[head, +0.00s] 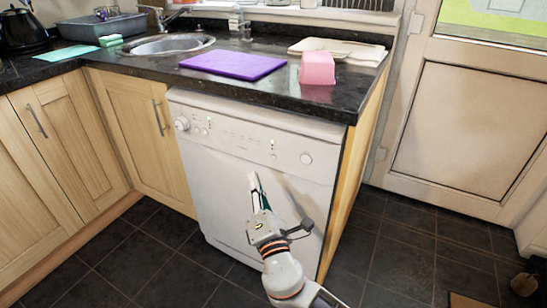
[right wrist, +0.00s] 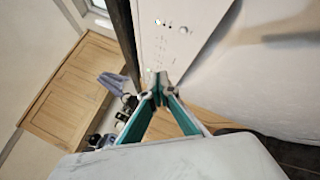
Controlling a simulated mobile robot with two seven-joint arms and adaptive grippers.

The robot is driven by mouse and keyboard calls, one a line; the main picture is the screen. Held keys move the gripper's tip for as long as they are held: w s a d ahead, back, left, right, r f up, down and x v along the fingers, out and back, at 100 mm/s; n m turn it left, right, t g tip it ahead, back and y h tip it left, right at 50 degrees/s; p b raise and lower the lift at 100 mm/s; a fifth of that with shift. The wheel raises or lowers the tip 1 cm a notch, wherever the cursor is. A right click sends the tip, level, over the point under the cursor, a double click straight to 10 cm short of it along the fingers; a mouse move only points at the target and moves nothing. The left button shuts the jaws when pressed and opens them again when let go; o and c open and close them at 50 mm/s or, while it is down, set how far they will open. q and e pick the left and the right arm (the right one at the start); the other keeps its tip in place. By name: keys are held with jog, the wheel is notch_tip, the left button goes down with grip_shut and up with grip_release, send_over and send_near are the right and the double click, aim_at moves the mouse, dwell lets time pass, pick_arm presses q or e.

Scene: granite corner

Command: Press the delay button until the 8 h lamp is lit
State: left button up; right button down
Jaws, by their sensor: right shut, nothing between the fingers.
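The white dishwasher (head: 235,190) stands under the worktop, its door shut. Its control panel (head: 240,143) has a round knob (head: 182,124) at the left, a round button (head: 306,159) at the right and small lamps (head: 272,143) between. The panel also shows in the right wrist view (right wrist: 180,50), with small marks and lamps too tiny to read. I cannot tell which is the delay button or whether the 8 h lamp is lit. My right gripper (head: 253,180) is shut and empty, in front of the door below the panel. Its fingertips (right wrist: 158,84) meet in the wrist view.
The dark worktop (head: 335,103) overhangs the panel; on it lie a purple board (head: 234,64) and a pink container (head: 317,68). Wooden cupboards (head: 66,147) flank the left.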

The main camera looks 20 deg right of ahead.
aim_at(274, 157)
jog(key=w+d, duration=0.4)
jog(key=d, duration=0.1)
jog(key=shift+w+d, duration=0.25)
jog(key=shift+d, duration=0.15)
dwell(1.3)
jog(key=shift+w+d+b, duration=0.25)
jog(key=shift+d+b, duration=0.05)
jog(key=shift+d, duration=0.05)
jog(key=shift+w+d, duration=0.2)
jog(key=shift+d, duration=0.05)
dwell(0.8)
jog(key=shift+a, duration=0.1)
jog(key=shift+s+a, duration=0.5)
dwell(0.3)
